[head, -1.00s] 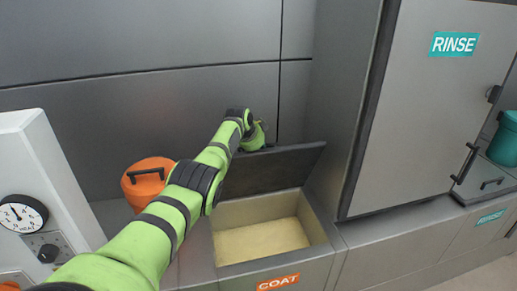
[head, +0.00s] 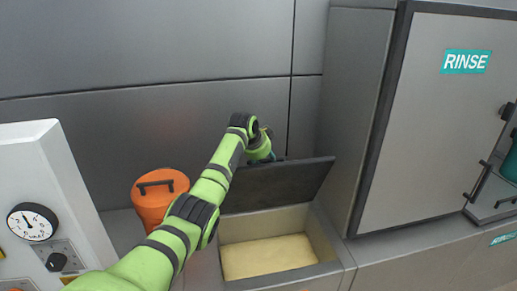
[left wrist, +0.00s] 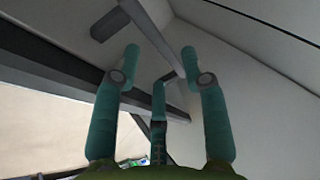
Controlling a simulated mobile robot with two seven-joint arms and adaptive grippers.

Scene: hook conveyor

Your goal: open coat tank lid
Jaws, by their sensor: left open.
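The coat tank lid (head: 278,187) is a dark flat panel, raised and tilted back at the rear of the open tank (head: 225,238). Pale yellow coating (head: 268,256) shows inside. My left arm reaches over the tank's left side, and my left gripper (head: 274,158) is at the lid's upper edge, partly hidden by my wrist. In the left wrist view its teal fingers (left wrist: 160,62) are spread apart and open. A grey bar (left wrist: 150,32) and a dark edge run past and between the fingers; I cannot tell whether they touch. My right gripper is not seen.
An orange canister (head: 155,200) stands left of the tank, close to my arm. A white panel with a gauge (head: 33,221) is at the far left. The grey rinse cabinet (head: 425,130) rises on the right. A grey wall (head: 130,125) stands behind.

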